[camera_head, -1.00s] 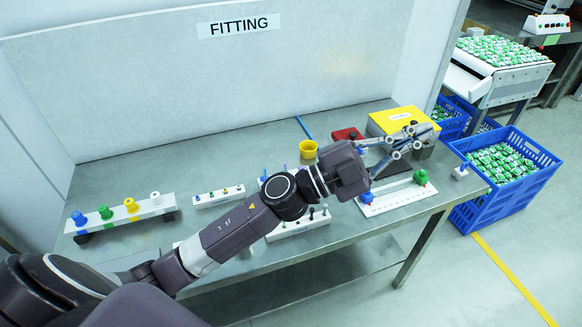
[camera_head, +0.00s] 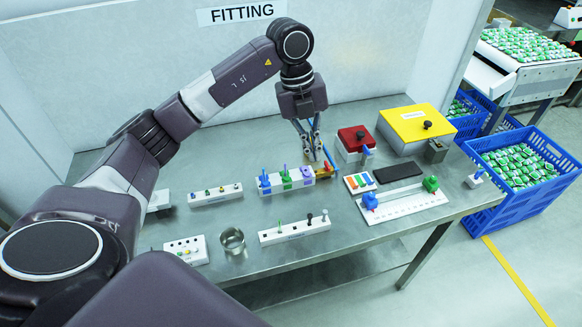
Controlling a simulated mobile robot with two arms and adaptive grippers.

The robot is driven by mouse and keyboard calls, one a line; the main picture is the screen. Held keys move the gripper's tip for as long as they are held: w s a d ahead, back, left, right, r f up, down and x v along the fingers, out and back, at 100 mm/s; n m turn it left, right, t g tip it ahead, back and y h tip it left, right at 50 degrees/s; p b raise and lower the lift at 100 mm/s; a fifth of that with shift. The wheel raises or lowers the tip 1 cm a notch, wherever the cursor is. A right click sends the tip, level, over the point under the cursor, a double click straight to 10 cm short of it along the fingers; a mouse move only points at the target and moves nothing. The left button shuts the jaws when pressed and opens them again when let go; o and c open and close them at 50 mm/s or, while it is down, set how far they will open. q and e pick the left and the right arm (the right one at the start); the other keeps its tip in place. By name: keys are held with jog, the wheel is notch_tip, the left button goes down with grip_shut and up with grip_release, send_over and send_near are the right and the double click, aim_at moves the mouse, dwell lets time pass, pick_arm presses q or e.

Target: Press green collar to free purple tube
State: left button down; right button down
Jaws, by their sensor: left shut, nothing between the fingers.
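A white block (camera_head: 277,185) on the table holds a row of blue and purple fittings. My left gripper (camera_head: 315,158) points down, shut and empty, just above and behind the right end of the block, apart from the purple tube. My right gripper is not in view.
A red box (camera_head: 352,141) and a yellow box (camera_head: 415,125) stand to the right. A white rail (camera_head: 402,204) carries blue and green clamps. A metal cup (camera_head: 232,240) stands in front.

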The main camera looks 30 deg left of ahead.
aim_at(286, 180)
pick_arm(q)
jog(key=a+r+n+y, duration=0.1)
jog(key=a+r+y, duration=0.1)
jog(key=a, duration=0.5)
jog(key=shift+s+a+r+n+g+y, duration=0.15)
jog(key=shift+s+n+g+y, duration=0.15)
jog(key=shift+n, duration=0.1)
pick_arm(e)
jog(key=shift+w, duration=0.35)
